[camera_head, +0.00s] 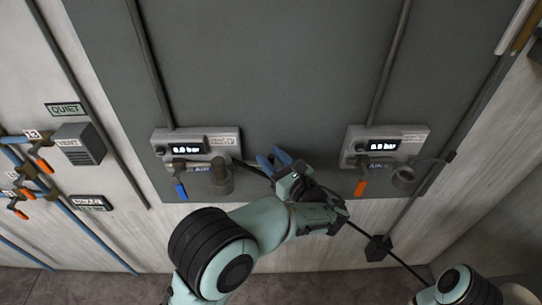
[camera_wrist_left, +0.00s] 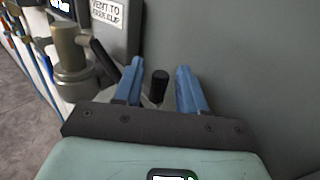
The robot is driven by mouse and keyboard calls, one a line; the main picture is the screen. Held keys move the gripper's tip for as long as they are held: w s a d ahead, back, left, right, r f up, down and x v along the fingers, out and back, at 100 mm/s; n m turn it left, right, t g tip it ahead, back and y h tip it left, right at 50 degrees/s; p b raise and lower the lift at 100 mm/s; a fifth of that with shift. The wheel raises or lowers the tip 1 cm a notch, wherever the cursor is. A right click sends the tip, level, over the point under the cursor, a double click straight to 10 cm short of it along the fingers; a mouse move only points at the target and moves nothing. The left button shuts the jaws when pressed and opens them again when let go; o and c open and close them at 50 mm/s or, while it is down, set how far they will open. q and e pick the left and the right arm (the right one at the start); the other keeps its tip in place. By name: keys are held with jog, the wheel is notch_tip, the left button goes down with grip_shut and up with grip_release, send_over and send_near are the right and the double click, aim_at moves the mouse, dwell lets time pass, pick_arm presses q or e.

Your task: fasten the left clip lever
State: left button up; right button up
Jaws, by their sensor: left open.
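The left coupling (camera_head: 221,178) is a grey-brown cylinder under the left gauge box; it shows large in the left wrist view (camera_wrist_left: 70,50). A dark clip lever (camera_head: 247,168) reaches right from it toward my left gripper. In the left wrist view the lever (camera_wrist_left: 106,62) passes behind a blue finger, and a black rounded end (camera_wrist_left: 159,84) shows between the fingers. My left gripper (camera_head: 272,160) is open, its two blue fingers (camera_wrist_left: 158,72) on either side of that black end. Whether they touch it I cannot tell. My right gripper is out of view.
The left gauge box (camera_head: 222,134) reads 0.0 bar and has a blue valve handle (camera_head: 181,191). A similar right box (camera_head: 413,132) has an orange handle (camera_head: 361,187) and a coupling (camera_head: 403,178). The grey panel (camera_head: 280,60) is clear above.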

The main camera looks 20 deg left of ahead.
pick_arm(q)
jog(key=shift+w+a, duration=0.25)
grip_shut()
